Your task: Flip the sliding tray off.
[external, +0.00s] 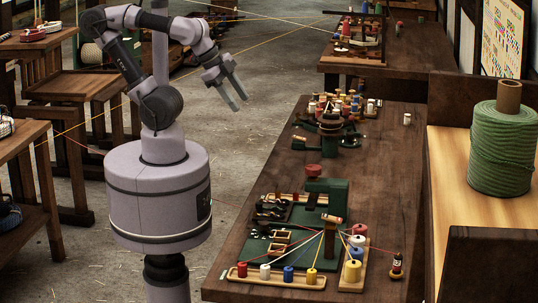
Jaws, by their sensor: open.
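I cannot tell for sure which thing is the sliding tray. A green board (262,246) on the near dark wooden bench carries small open wooden frames (279,236), dark clips and a green post. A long shallow wooden tray (256,279) holds coloured spools along the board's front edge. A second wooden tray (352,281) with spools is at its right. My gripper (240,102) is open and empty, pointing down and right. It is in the air left of the benches, well apart from the board, and appears to touch nothing.
A dark turntable-like stand (330,130) and many small spools are farther back on the bench (390,185). A large green rope spool (502,145) stands at the right. A small bottle (397,264) is near the front right.

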